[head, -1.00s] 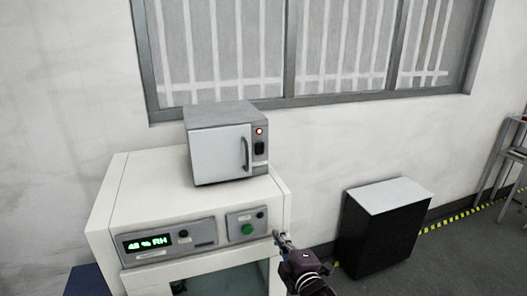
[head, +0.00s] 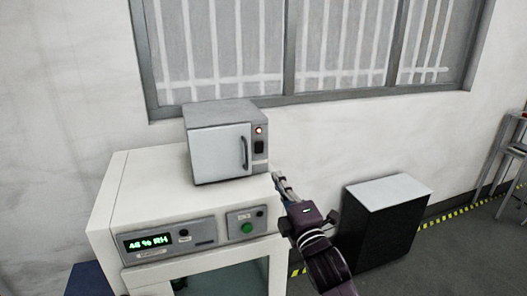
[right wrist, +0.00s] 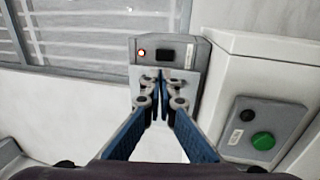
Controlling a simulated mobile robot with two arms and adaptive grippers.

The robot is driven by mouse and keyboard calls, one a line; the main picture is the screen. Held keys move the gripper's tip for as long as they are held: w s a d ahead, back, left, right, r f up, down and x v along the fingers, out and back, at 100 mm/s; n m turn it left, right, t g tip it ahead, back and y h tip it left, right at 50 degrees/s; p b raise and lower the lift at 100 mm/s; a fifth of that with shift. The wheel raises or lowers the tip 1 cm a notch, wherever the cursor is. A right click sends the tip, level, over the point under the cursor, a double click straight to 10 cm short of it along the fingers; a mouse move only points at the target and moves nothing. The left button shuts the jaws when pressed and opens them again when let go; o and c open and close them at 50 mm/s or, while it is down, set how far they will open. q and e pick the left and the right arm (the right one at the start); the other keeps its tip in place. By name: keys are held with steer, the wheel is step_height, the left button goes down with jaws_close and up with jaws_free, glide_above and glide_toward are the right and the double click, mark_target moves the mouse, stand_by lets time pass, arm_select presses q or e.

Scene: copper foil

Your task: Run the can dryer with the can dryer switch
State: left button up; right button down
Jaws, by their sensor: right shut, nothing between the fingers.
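The can dryer, a small grey box (head: 218,155) with a door and handle, stands on a white cabinet. Its black switch (head: 258,147) is at the right of its front, under a lamp (head: 259,131) glowing red-orange. The right wrist view also shows the switch (right wrist: 166,56) and the lit lamp (right wrist: 142,52). My right gripper (head: 277,179) is shut and empty, with its fingertips just right of and below the dryer in the head view. In the right wrist view the fingertips (right wrist: 160,78) appear below the switch; no contact is visible. My left gripper is not in view.
The white cabinet (head: 135,195) has a green humidity display (head: 148,243) and a panel with a green button (head: 247,227). A black box with a light top (head: 388,196) stands on the floor at right. A barred window is behind.

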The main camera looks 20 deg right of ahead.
mark_target(261, 145)
steer(key=w+p, duration=0.1)
steer(key=w, duration=0.2)
steer(key=w+r+p, duration=0.1)
steer(key=w, duration=0.3)
steer(key=w+r+p, duration=0.1)
steer(key=w, duration=0.2)
steer(key=shift+w+a+r+p, duration=0.15)
steer(key=shift+w+a+p, duration=0.05)
steer(key=shift+w+p, duration=0.2)
steer(key=shift+w, duration=0.75)
steer(key=shift+w, duration=0.1)
steer(key=shift+w+r, duration=0.1)
steer(key=shift+w, duration=0.1)
steer(key=shift+s+r, duration=0.1)
steer(key=shift+r, duration=0.05)
